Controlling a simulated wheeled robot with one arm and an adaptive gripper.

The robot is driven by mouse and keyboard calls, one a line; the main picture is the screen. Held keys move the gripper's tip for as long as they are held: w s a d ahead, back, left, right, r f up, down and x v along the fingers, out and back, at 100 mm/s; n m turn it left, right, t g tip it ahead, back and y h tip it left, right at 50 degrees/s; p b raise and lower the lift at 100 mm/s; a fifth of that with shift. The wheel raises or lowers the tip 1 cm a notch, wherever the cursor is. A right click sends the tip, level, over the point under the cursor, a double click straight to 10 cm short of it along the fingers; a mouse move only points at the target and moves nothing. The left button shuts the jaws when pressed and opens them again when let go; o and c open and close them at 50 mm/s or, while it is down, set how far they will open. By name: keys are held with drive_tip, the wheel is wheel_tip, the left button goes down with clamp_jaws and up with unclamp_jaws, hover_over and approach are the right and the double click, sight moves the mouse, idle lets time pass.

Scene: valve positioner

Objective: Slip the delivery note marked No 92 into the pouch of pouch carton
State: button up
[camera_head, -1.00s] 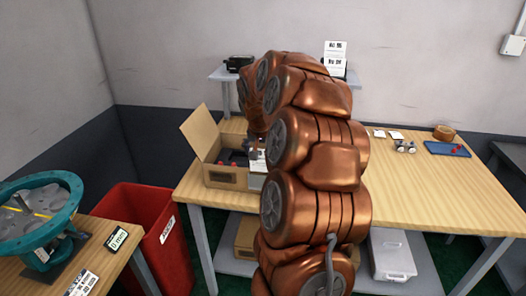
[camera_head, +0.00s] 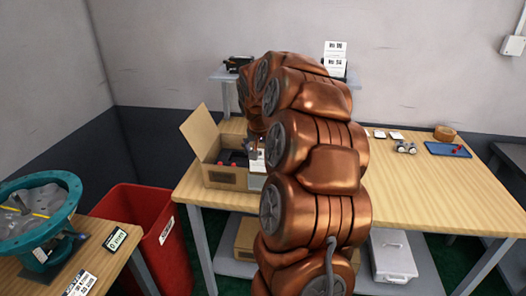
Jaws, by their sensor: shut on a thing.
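The open carton (camera_head: 226,177) stands on the left part of the wooden table, its brown flap raised at the left and dark and red items inside. A pale pouch (camera_head: 257,181) shows at its right side, partly covered by my arm. My gripper (camera_head: 257,143) is just above the carton's right side, small and mostly hidden behind my copper arm. It is shut on a white note (camera_head: 258,160), which hangs upright by the pouch. I cannot read its number, nor tell whether its lower edge is inside the pouch.
A shelf (camera_head: 217,75) behind holds a black device and white cards marked with numbers. White cards, small metal parts and a blue tray (camera_head: 447,149) lie at the table's right.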

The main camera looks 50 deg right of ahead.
sight(263, 168)
drive_tip(key=shift+f+b, duration=0.55)
drive_tip(key=shift+b, duration=0.1)
drive_tip(key=shift+b, duration=0.4)
idle(0.6)
drive_tip(key=shift+f+b, duration=2.45)
drive_tip(key=shift+f, duration=0.55)
idle(0.4)
drive_tip(key=o, duration=0.4)
drive_tip(key=shift+o, duration=0.2)
drive_tip(key=shift+r, duration=0.1)
